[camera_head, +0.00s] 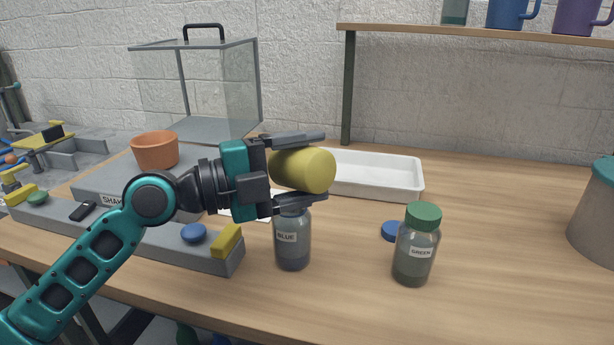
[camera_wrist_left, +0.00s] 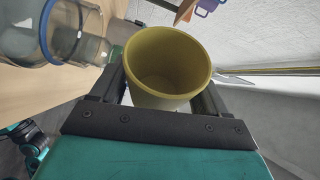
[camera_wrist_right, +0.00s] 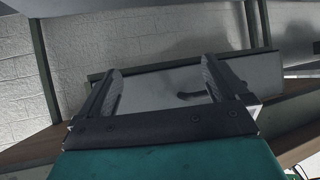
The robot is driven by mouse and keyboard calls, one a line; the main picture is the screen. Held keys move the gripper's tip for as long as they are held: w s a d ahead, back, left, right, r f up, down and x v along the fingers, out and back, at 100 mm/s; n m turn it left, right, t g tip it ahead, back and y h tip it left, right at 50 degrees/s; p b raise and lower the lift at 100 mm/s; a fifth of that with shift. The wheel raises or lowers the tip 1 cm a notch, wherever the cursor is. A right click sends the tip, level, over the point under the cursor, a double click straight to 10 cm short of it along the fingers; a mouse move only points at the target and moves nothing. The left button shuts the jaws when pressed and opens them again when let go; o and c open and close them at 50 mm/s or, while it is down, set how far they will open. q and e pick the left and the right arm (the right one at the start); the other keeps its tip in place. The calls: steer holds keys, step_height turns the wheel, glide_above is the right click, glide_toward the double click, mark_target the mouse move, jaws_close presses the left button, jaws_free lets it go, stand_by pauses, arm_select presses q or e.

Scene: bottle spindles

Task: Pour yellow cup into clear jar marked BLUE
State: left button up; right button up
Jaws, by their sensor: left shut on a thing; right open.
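My left gripper (camera_head: 326,167) is shut on the yellow cup (camera_head: 305,170) and holds it tipped on its side above the table. In the head view the cup's closed base faces right. The left wrist view looks into the cup's mouth (camera_wrist_left: 168,65); I see no contents in it. The clear jar marked BLUE (camera_head: 292,242) stands upright just below the cup and lower finger, which hides its top. Its blue-ringed open mouth shows in the left wrist view (camera_wrist_left: 50,30). My right gripper (camera_wrist_right: 162,85) is open and empty, outside the head view.
A jar marked GREEN (camera_head: 413,258) with a green lid stands to the right. A blue lid (camera_head: 391,231) lies behind it. A white tray (camera_head: 410,190), an orange pot (camera_head: 155,151) on the grey shaker and a glass box (camera_head: 215,85) are around. The front right table is clear.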

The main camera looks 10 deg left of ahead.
arm_select(q)
steer(key=shift+w+a+r+n+b, duration=0.1)
steer(key=shift+a+n+b, duration=0.05)
steer(key=shift+n+b, duration=0.35)
steer(key=shift+a+r+n+h, duration=0.1)
steer(key=shift+r+n+h, duration=0.05)
steer(key=shift+n+h, duration=0.15)
stand_by(1.4)
